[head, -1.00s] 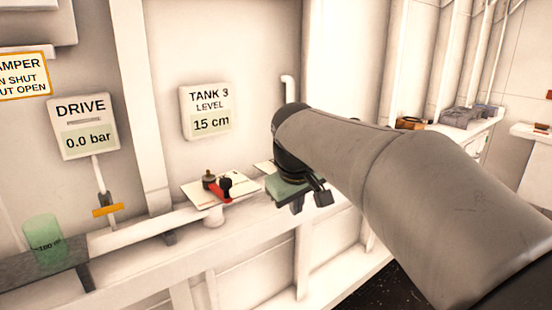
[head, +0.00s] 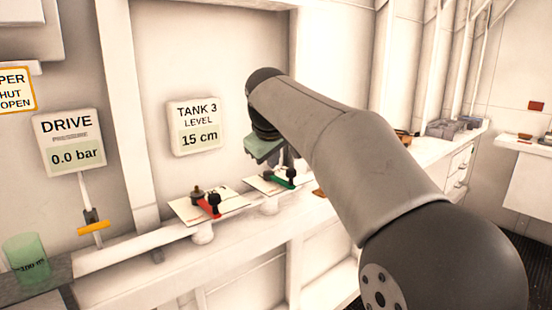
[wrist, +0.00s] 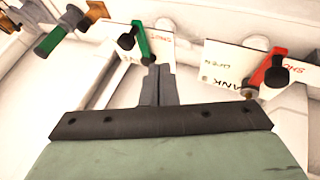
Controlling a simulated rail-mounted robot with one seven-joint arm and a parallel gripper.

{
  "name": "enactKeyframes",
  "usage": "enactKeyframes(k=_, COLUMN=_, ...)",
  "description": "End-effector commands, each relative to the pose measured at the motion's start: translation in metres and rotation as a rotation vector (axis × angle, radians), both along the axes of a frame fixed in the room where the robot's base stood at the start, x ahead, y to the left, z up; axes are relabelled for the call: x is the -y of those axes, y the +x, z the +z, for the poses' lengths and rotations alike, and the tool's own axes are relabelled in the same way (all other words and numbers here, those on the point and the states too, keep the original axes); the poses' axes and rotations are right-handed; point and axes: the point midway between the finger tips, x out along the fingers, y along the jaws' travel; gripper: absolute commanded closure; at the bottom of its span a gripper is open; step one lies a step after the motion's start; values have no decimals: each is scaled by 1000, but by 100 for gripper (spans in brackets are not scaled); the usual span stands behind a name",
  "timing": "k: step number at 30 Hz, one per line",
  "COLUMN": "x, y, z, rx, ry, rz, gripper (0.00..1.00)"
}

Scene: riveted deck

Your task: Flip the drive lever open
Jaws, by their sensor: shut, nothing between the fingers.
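The green lever (head: 278,179) with a black knob sits on a white plate (head: 262,186) on the bench ledge. In the wrist view the green lever (wrist: 140,42) shows at the upper middle, its plate (wrist: 115,60) bearing a red "SHUT" and a partly hidden word that seems to end in "VE". My gripper (wrist: 158,70) is shut and empty, its fingertips close to the lever's pivot end. I cannot tell whether they touch. In the head view my gripper (head: 284,158) is partly hidden by my arm, above that plate.
The red lever (head: 211,208) stands on the neighbouring plate, marked "TANK 3" in the wrist view. The drive gauge (head: 70,142) reads 0.0 bar, the tank 3 gauge (head: 195,126) 15 cm. A green beaker (head: 27,258) stands at far left. A green-handled object (wrist: 60,32) lies beyond.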

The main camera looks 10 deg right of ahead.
Motion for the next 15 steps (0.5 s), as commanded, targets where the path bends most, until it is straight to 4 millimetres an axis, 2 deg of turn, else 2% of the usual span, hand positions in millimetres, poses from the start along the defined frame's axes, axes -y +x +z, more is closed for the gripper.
enactKeyframes(k=1, x=2, y=6, z=-11, rx=-5, ry=-1, rz=-1, gripper=100)
enactKeyframes(k=10, x=11, y=43, z=-61, rx=-4, ry=0, rz=0, gripper=100)
enactKeyframes(k=15, x=32, y=58, z=-59, rx=-1, ry=0, rz=-4, gripper=100)
